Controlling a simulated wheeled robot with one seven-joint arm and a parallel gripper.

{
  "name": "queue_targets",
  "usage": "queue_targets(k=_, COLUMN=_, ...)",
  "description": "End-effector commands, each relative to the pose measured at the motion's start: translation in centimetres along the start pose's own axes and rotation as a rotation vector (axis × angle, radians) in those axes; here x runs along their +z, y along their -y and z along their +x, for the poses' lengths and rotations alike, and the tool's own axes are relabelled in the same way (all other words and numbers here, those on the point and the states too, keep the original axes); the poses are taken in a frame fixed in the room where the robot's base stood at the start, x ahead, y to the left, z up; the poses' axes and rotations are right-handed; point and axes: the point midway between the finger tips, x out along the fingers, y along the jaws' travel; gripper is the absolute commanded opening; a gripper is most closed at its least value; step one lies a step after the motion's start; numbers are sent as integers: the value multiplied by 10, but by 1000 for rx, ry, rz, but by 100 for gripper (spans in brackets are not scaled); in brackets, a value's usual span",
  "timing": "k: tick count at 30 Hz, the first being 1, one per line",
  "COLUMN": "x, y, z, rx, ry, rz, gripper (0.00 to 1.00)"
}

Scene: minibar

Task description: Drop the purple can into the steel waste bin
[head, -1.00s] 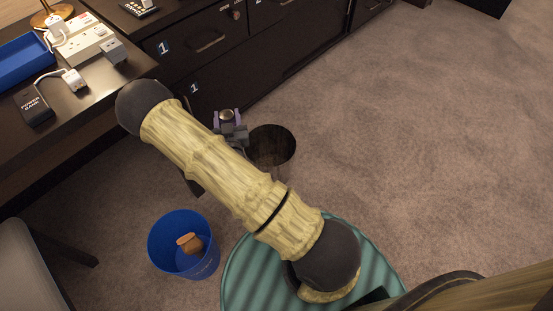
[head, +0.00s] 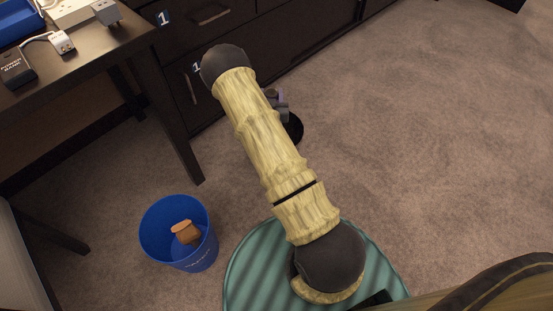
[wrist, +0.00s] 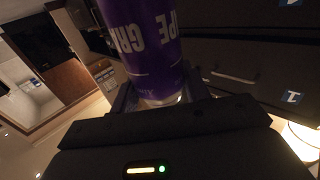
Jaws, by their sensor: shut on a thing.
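A purple can (wrist: 145,45) with white lettering fills the upper middle of the wrist view. My gripper (wrist: 160,93) is shut on it, with a dark finger at each side of its end. In the head view, my gripper (head: 279,102) shows only as a small grey part beside my arm, and the can is hidden behind the arm.
A blue bin (head: 155,235) with a brown object (head: 185,232) inside stands at the lower left. A dark desk (head: 105,55) with a power bank (head: 15,68) is at the upper left. Dark drawers (head: 215,30) line the back. The carpet at right is clear.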

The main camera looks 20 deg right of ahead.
Motion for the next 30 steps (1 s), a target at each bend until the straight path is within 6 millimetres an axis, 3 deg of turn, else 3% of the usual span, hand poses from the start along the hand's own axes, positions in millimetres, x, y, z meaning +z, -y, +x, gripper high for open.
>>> queue_targets(k=1, x=16, y=-13, z=9, rx=14, ry=-3, rz=0, gripper=15)
queue_targets(k=6, x=22, y=-29, z=20, rx=28, ry=-6, rz=-4, gripper=15)
queue_targets(k=19, x=26, y=-32, z=20, rx=32, ry=-5, rz=-5, gripper=15)
queue_targets(k=30, x=66, y=-31, z=20, rx=31, ry=-4, rz=-6, gripper=15)
